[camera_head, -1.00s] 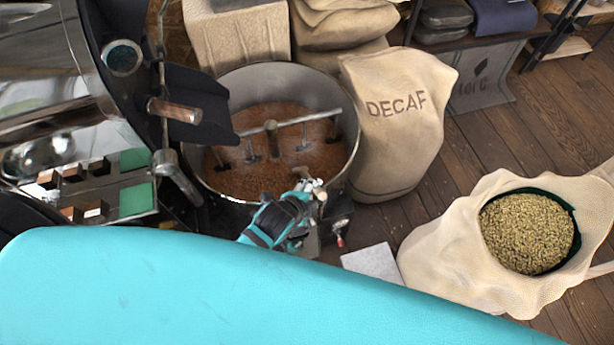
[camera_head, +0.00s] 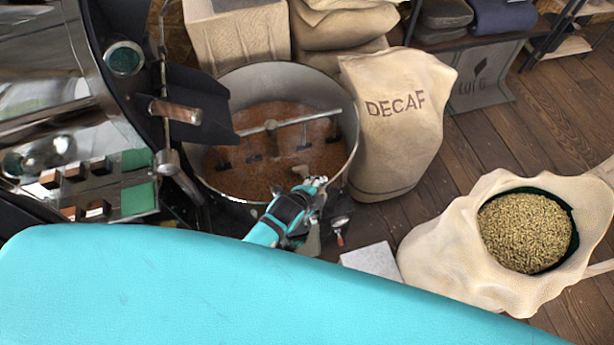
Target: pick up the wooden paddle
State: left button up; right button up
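I cannot make out a wooden paddle anywhere in the head view. My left gripper (camera_head: 316,184), on a teal and black wrist, is at the near right rim of the round metal cooling bin (camera_head: 347,122). Its fingers are small and point away from me, and I cannot tell whether they are open or shut or hold anything. Brown roasted beans (camera_head: 268,180) lie in the bin under a metal stirring arm (camera_head: 300,119). My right gripper is not in view.
The dark roaster with a wood-handled chute (camera_head: 205,118) stands at left. A DECAF sack (camera_head: 395,150) stands right of the bin. An open sack (camera_head: 440,255) of greenish beans (camera_head: 527,232) is at right. Plank floor (camera_head: 490,140) shows between them.

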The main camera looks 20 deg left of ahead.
pick_arm(q)
grip_shut()
jog(key=shift+r, duration=0.5)
notch_tip(320, 180, up, 9)
dwell(0.4)
